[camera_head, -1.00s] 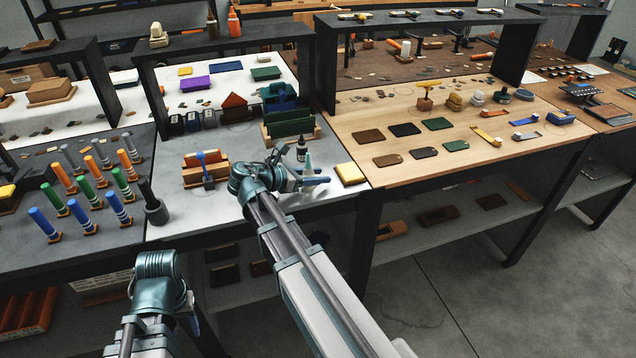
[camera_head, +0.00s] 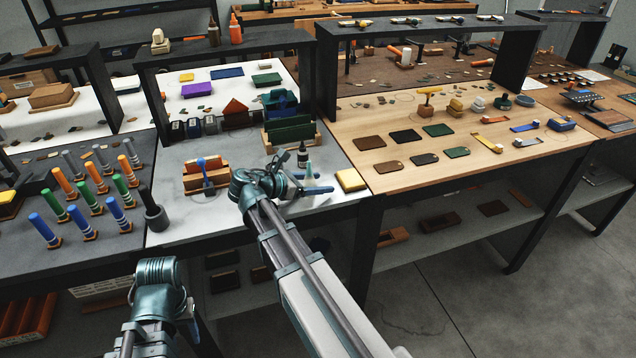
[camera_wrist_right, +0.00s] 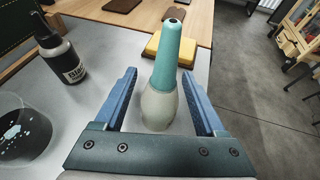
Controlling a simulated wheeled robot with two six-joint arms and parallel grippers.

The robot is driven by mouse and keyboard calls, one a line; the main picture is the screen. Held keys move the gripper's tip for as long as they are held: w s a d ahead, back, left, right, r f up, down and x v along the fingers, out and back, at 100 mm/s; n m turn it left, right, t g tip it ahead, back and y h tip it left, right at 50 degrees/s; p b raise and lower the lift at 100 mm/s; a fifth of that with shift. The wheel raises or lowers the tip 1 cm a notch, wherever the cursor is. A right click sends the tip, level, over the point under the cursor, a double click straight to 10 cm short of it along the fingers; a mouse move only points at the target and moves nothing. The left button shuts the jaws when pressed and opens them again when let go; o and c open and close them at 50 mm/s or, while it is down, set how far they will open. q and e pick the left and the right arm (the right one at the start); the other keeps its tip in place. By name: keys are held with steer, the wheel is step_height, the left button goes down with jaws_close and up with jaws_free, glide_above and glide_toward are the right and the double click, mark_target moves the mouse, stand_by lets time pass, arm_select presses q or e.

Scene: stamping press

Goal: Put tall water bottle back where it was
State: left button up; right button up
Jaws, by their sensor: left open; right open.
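A bottle with a teal top and a pale grey, rounded body (camera_wrist_right: 160,100) stands upright between the spread blue fingers of my right gripper (camera_wrist_right: 161,98). Gaps show on both sides of it. Its teal top also shows in the head view (camera_head: 309,172), beside my right gripper (camera_head: 312,188) on the grey bench. I cannot tell whether this is the tall water bottle. A black bottle with a white label (camera_wrist_right: 62,58) stands to its left, also seen in the head view (camera_head: 302,155). My left gripper (camera_head: 188,318) is low at the left, in front of the bench, mostly hidden.
A dark round cup (camera_wrist_right: 25,130) is close to my right gripper's left side. A yellow block (camera_wrist_right: 170,47) lies beyond the teal bottle; it also shows in the head view (camera_head: 350,180). A green rack (camera_head: 290,130) stands behind. The bench's front edge is near.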

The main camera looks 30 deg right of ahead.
steer(key=p+v, duration=0.4)
steer(key=v, duration=0.7)
steer(key=shift+d+r, duration=0.1)
steer(key=shift+a+r, duration=0.15)
steer(key=shift+a, duration=0.35)
arm_select(q)
step_height(320, 180, up, 4)
steer(key=shift+r, duration=0.25)
